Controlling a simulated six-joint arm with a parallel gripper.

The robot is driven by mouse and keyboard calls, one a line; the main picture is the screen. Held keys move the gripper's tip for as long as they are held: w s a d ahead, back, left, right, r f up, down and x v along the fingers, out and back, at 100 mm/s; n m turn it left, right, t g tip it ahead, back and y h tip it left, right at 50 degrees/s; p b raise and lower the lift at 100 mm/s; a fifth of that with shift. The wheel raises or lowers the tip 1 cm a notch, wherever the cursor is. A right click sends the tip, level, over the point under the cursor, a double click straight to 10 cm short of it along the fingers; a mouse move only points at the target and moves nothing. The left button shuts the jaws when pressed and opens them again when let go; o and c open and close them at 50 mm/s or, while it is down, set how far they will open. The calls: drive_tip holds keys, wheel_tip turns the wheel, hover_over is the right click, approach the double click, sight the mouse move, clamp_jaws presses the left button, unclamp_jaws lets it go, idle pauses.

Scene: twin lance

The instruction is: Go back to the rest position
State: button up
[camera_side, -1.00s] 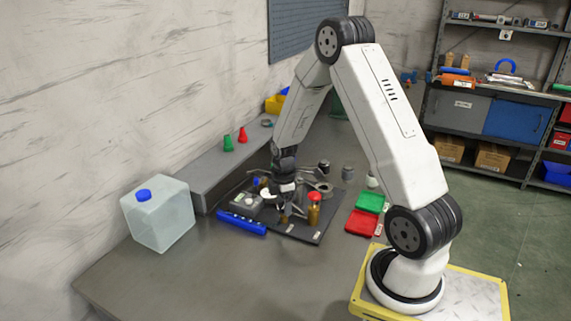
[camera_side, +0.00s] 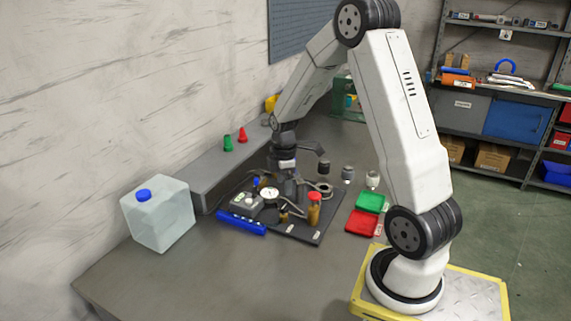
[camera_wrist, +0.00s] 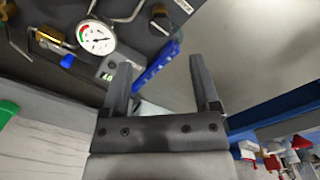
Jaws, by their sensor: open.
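My gripper (camera_wrist: 160,82) is open and empty in the wrist view, with its two dark fingers apart. In the side view it hangs from my arm above the dark board (camera_side: 306,232), and its fingertips are hard to make out there. The board carries a round white gauge (camera_side: 269,195), which also shows in the wrist view (camera_wrist: 96,38). A blue bar-shaped object (camera_side: 241,223) lies at the board's left edge and shows beyond the fingers in the wrist view (camera_wrist: 157,64).
A translucent jug with a blue cap (camera_side: 158,215) stands at the left. Green (camera_side: 370,201) and red (camera_side: 362,223) trays lie right of the board. Green (camera_side: 228,143) and red (camera_side: 243,135) cones stand on the grey ledge (camera_side: 212,172).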

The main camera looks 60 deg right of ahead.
drive_tip(key=shift+a+r, duration=0.15)
drive_tip(key=shift+a, duration=0.35)
drive_tip(key=s+a+r+m+t, duration=0.1)
drive_tip(key=s+a+m, duration=0.2)
drive_tip(key=a, duration=0.7)
drive_tip(key=s+a+r+m+t, duration=0.1)
drive_tip(key=s+a+m, duration=0.2)
drive_tip(key=a+m, duration=0.3)
drive_tip(key=a, duration=0.4)
drive_tip(key=shift+s+a+r+t, duration=0.2)
drive_tip(key=shift+a+r+t, duration=0.05)
drive_tip(key=shift+t, duration=0.05)
